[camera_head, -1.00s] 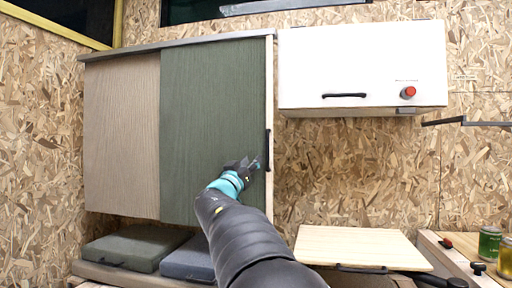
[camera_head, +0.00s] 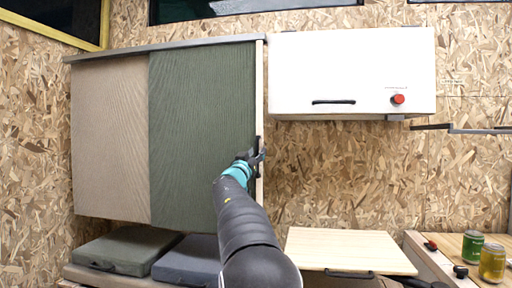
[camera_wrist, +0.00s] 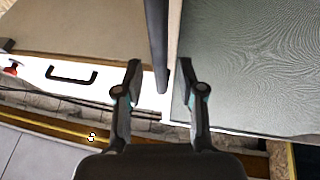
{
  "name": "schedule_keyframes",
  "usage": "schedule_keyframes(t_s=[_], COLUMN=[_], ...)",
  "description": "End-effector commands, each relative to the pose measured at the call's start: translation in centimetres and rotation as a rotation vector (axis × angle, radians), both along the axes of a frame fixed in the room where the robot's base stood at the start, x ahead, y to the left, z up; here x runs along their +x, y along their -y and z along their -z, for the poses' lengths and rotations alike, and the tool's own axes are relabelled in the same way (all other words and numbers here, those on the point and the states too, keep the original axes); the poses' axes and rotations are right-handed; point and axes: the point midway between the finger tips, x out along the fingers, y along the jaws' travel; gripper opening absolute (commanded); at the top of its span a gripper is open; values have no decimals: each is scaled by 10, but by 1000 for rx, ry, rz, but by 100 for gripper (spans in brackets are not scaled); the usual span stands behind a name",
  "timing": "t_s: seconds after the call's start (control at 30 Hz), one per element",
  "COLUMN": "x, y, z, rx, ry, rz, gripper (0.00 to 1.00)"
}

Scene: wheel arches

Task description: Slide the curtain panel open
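The dark green curtain panel (camera_head: 200,130) hangs from a grey top rail and covers the right part of the cupboard. It also fills the right side of the wrist view (camera_wrist: 250,60). A black upright bar handle (camera_head: 258,145) is on the pale strip at its right edge. My gripper (camera_head: 260,156) is at the handle's lower part. In the wrist view my gripper (camera_wrist: 158,68) is open, with the handle (camera_wrist: 156,35) between its fingers and a visible gap on each side. A beige panel (camera_head: 110,140) covers the left part.
A white cabinet (camera_head: 350,70) with a black handle and red knob is on the wall to the right. Grey-green (camera_head: 125,250) and blue-grey (camera_head: 188,260) cushions lie below the panels. A light wooden board (camera_head: 345,248) and cans (camera_head: 472,245) are lower right. Bare chipboard wall lies right of the handle.

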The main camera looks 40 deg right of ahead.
Motion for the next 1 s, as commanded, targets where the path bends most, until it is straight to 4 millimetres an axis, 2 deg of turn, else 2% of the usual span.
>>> schedule_keyframes(t_s=[0.13,0.47,0.5,0.63,0.67,0.83,0.87,1.0], x=[5,7,7,7,7,7,7,9], y=[10,13,13,12,12,13,1,8], z=[-6,-6,-6,-6,-6,-6,-7,-6], rx=[0,0,0,0,0,0,0,0], ry=[0,0,0,0,0,0,1,1], rz=[1,0,0,0,0,1,-4,0], gripper=[39,39,36,4,0,0,0,0])
